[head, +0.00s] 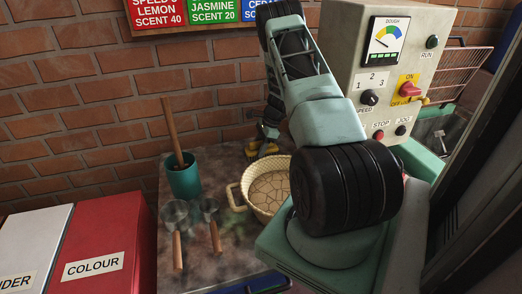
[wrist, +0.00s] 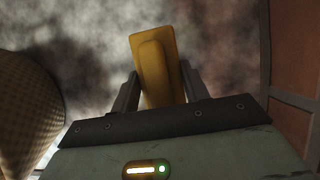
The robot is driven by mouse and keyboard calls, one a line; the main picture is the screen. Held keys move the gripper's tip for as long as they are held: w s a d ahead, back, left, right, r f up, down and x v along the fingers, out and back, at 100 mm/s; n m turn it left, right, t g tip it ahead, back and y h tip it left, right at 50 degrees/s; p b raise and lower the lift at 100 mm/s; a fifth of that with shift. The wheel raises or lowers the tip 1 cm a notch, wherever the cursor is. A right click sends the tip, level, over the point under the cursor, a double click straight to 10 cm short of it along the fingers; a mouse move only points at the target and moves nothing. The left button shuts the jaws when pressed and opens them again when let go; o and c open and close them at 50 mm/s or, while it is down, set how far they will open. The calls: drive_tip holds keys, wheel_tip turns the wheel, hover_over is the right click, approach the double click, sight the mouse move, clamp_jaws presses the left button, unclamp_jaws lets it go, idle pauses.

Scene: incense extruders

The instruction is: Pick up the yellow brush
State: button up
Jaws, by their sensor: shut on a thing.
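The yellow brush (wrist: 158,62) stands out between the two fingers of my gripper (wrist: 158,88) in the wrist view. The fingers are shut on it, one on each side. In the head view the yellow brush (head: 262,148) shows small at the back of the worktop near the brick wall, with my gripper (head: 266,134) just above it. Whether the brush touches the worktop is hard to tell. Its lower part is hidden by my gripper body in the wrist view.
A cream basket (head: 237,195) with a cracked tan filling stands just in front of the brush. A green pot (head: 184,180) with a wooden stick and two wooden-handled scoops (head: 176,225) are to the left. The control machine (head: 372,70) stands close on the right.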

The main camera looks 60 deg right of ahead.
sight(260, 141)
drive_tip(key=shift+r, duration=0.1)
drive_tip(key=shift+r+p, duration=0.25)
drive_tip(key=shift+p, duration=0.1)
wheel_tip(260, 141, up, 10)
drive_tip(key=shift+f+b, duration=0.1)
drive_tip(key=shift+b, duration=1.1)
